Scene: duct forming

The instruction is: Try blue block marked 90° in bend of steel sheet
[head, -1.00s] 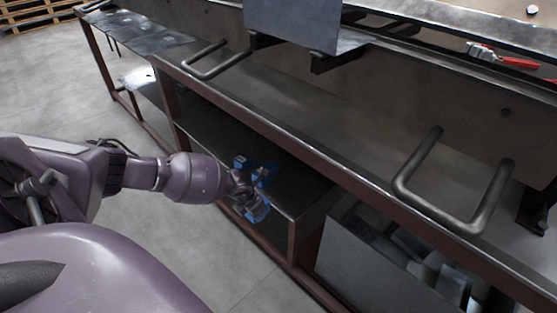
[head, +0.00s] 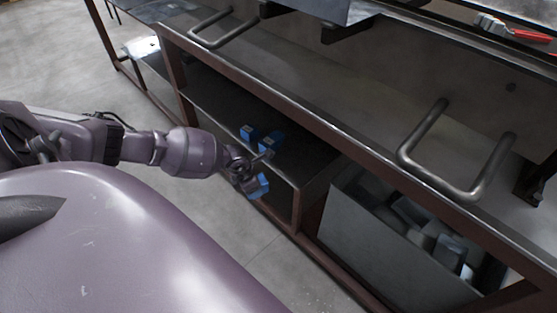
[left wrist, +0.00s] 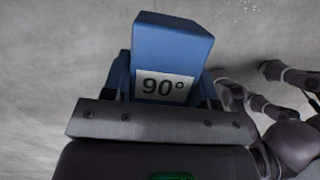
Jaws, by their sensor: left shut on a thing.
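My left gripper (head: 250,168) is at the front of the workbench's lower shelf. It is shut on the blue block marked 90° (left wrist: 172,55), whose white label faces the camera in the left wrist view. In the head view blue parts (head: 259,187) show at the gripper, but the label is not readable. Whether all the blue pieces there belong to one block, I cannot tell. A steel sheet (head: 330,8) sits at the machine at the top edge, mostly cut off; its bend is not clearly visible. My right gripper is not in view.
The workbench (head: 300,110) has a dark lower shelf and bent bar handles (head: 420,180) along its front. A grey bin (head: 365,245) with metal pieces stands below right. A red-handled clamp (head: 515,30) lies at upper right. Floor at left is open.

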